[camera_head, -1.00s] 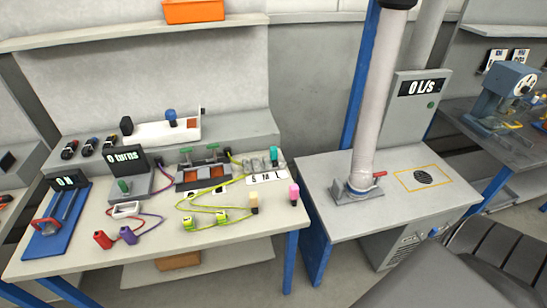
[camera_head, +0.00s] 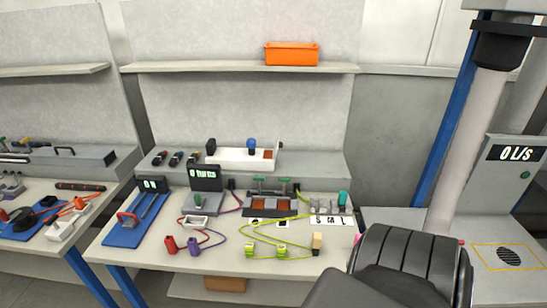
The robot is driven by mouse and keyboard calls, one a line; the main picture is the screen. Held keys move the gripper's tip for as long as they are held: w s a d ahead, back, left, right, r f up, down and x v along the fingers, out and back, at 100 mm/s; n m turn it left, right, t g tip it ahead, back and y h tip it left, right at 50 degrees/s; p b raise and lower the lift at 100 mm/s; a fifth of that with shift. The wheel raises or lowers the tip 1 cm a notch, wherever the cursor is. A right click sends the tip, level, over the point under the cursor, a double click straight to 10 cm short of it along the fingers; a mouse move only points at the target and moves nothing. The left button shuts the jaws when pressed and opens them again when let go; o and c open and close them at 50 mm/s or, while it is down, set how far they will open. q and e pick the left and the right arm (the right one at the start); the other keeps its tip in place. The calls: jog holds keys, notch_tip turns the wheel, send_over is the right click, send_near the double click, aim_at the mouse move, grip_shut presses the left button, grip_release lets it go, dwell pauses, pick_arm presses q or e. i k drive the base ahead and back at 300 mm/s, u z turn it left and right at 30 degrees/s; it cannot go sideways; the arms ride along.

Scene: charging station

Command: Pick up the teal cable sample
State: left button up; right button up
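A small teal piece (camera_head: 342,198) stands at the right end of the workbench (camera_head: 125,258), beside the white S M L label strip (camera_head: 330,221). It is too small to tell for certain whether it is the teal cable sample. Yellow-green cable (camera_head: 285,238) lies in loops on the bench with two yellow-green connectors (camera_head: 265,248) at its front. Red (camera_head: 171,244) and purple (camera_head: 193,246) connectors with thin leads lie to their left. Neither gripper shows. A dark ribbed arm part, likely mine, covers the bench's front right corner.
A blue-based device (camera_head: 128,232) and a "0 turns" display (camera_head: 205,178) stand on the bench. A tan block (camera_head: 317,243) is near the right front. An orange bin (camera_head: 292,54) is on the shelf above. Another bench is at left; the extraction pipe (camera_head: 462,150) stands at right.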

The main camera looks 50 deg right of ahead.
aim_at(343, 195)
jog(key=u, duration=0.95)
jog(key=k, duration=1.2)
jog(key=z, duration=1.3)
